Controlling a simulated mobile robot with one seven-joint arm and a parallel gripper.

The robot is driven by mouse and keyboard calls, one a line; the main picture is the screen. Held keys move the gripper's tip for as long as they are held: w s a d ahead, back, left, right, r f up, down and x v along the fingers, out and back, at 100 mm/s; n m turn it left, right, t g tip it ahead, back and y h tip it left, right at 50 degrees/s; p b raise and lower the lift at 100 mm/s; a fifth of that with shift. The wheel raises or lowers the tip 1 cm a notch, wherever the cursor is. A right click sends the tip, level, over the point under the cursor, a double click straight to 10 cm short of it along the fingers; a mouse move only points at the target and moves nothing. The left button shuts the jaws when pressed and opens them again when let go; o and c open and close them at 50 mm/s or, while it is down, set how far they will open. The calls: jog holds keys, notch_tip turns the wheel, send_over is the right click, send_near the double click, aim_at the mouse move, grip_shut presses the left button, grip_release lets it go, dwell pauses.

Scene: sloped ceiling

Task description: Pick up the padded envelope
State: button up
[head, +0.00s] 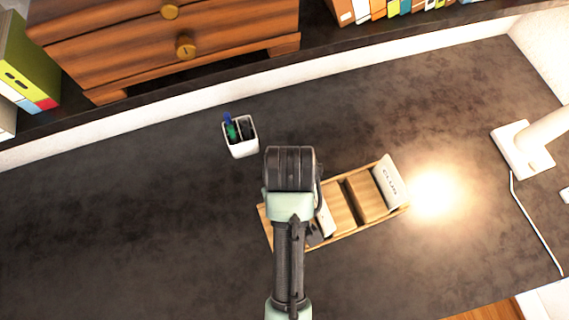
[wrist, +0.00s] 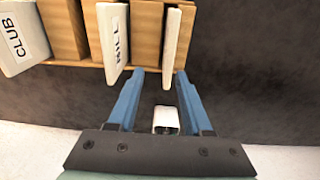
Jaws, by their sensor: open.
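Several white flat pieces stand in a wooden organizer (head: 341,237); I cannot tell for sure which is the padded envelope. In the wrist view, one piece lettered CLUB (wrist: 22,38) is at the far left. A second lettered piece (wrist: 112,40) is in the middle. A narrow plain white piece (wrist: 174,45) stands at the right, seen nearly edge-on. My gripper (wrist: 160,72) is open, its blue fingers pointing at the organizer. The narrow piece's lower end is close to the right fingertip; contact is unclear. In the head view my arm hides my fingers and part of the organizer.
A white pen cup (head: 241,137) stands left of the organizer, towards the wall side. A white lamp base (head: 522,148) and its cable are at the right. A wooden drawer unit (head: 165,45) is at the back. The dark desk at the left is clear.

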jog(key=shift+s+a+f+p, duration=0.15)
jog(key=shift+s+f+p, duration=0.15)
jog(key=shift+f, duration=1.85)
jog(key=shift+s+a+f+p, duration=0.15)
jog(key=shift+s+f+p, duration=0.15)
jog(key=shift+f, duration=1.9)
jog(key=shift+s+a+f+p, duration=0.2)
jog(key=shift+s+f, duration=0.1)
jog(key=shift+f, duration=1.85)
jog(key=shift+c, duration=0.3)
grip_shut()
